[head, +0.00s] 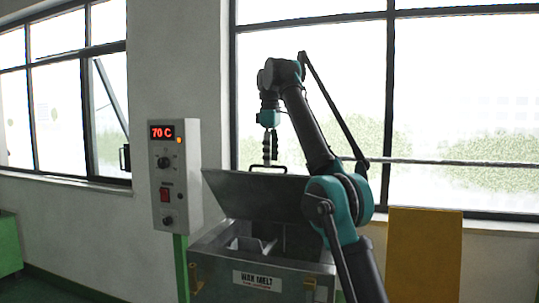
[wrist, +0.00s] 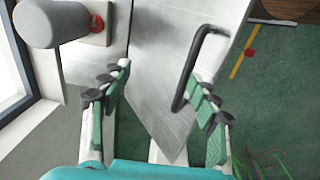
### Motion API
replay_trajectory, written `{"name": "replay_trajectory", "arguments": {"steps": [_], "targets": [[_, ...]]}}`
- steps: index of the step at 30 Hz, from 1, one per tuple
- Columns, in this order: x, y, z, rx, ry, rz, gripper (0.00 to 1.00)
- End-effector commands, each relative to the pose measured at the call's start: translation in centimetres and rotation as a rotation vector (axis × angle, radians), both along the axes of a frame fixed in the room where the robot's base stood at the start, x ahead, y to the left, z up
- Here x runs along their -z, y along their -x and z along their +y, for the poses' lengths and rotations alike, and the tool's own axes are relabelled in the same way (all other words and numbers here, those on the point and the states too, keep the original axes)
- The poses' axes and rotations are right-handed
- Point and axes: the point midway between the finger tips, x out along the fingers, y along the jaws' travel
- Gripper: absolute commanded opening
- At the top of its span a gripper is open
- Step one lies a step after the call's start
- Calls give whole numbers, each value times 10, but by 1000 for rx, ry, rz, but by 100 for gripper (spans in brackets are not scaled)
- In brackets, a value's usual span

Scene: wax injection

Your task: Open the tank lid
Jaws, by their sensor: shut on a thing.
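The wax melt tank (head: 262,262) is a grey metal box with a "WAX MELT" label. Its lid (head: 250,197) is raised and tilted up at the back, so part of the dark inside shows. The black lid handle (head: 268,167) is at the lid's upper edge. My gripper (head: 269,158) points down at the handle and is shut on it. In the wrist view the handle (wrist: 197,62) lies along the right finger of my gripper (wrist: 163,95), and the metal lid (wrist: 155,95) stretches between the fingers. The exact contact of the left finger is unclear.
A control box (head: 175,175) reading 70 C stands on a green post left of the tank, close to the lid. Windows (head: 460,100) line the wall behind. A yellow panel (head: 424,255) stands on the right. Green floor (wrist: 275,100) shows in the wrist view.

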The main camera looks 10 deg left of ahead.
Motion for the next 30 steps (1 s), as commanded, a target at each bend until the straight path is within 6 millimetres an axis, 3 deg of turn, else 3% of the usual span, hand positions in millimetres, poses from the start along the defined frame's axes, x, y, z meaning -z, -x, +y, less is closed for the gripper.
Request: {"name": "replay_trajectory", "arguments": {"steps": [1,4,30], "targets": [[3,-9,-3,6,5,-11,45],[3,-8,-3,6,6,-10,52],[3,-3,-2,4,6,-9,42]]}}
